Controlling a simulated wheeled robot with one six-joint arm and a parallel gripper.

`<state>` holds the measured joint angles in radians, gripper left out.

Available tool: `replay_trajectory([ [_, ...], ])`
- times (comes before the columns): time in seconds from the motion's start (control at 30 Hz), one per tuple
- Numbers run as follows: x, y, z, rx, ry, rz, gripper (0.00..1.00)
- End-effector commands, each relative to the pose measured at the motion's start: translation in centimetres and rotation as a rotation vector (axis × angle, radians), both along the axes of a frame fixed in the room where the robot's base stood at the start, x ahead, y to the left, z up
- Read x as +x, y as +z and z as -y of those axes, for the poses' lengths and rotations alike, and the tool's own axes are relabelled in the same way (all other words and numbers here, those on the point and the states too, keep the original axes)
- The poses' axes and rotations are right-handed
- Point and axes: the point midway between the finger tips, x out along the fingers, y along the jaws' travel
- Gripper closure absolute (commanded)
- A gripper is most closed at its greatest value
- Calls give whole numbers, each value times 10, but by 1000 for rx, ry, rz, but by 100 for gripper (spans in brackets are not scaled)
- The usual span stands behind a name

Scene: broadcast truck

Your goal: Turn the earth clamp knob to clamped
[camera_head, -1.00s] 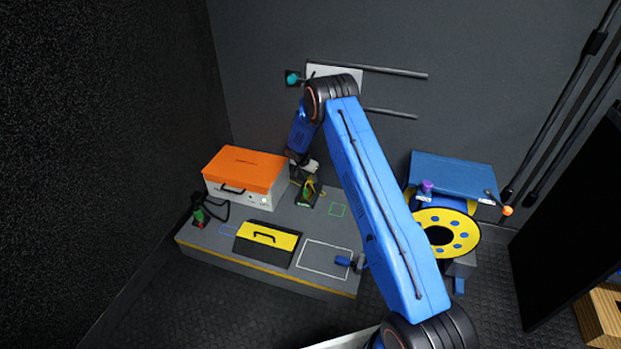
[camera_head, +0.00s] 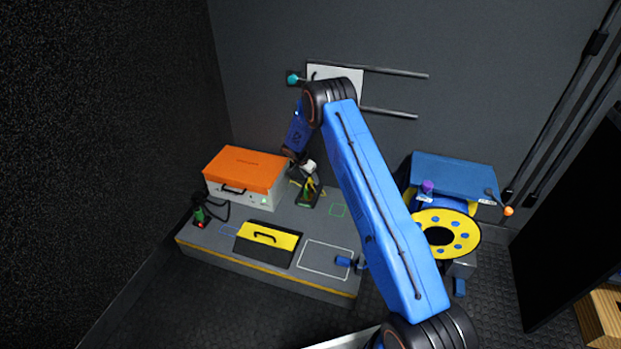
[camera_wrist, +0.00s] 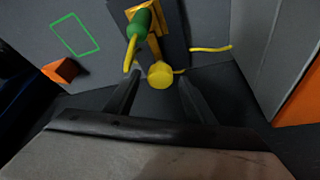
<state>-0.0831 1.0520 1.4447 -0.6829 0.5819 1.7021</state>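The earth clamp stands on a dark base plate (camera_head: 307,201) on the grey bench, beside the orange-lidded case. In the wrist view, its round yellow knob (camera_wrist: 160,75) faces the camera, with a green sleeve (camera_wrist: 140,22) and yellow cable behind it. My gripper (camera_wrist: 159,83) is open, its two dark fingers on either side of the knob with a visible gap on each side. The fingers look apart from the knob. In the head view, my gripper (camera_head: 306,170) is small and just above the clamp, partly covering it. The knob's clamped marking cannot be made out.
The orange-lidded case (camera_head: 246,168) stands close left of the clamp, and its side shows at right in the wrist view. A yellow-and-black toolbox (camera_head: 267,238) lies in front. A yellow cable reel (camera_head: 462,225) stands right of the bench. The green outline (camera_head: 338,211) encloses bare bench.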

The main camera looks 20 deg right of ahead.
Motion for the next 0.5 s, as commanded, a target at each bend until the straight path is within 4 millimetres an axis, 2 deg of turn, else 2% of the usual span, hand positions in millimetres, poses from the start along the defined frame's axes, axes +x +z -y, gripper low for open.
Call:
replay_trajectory([
  [0.33, 0, 3, -1, 0, 1, 0, 51],
  [0.5, -3, 20, -7, 1, 2, 1, 51],
])
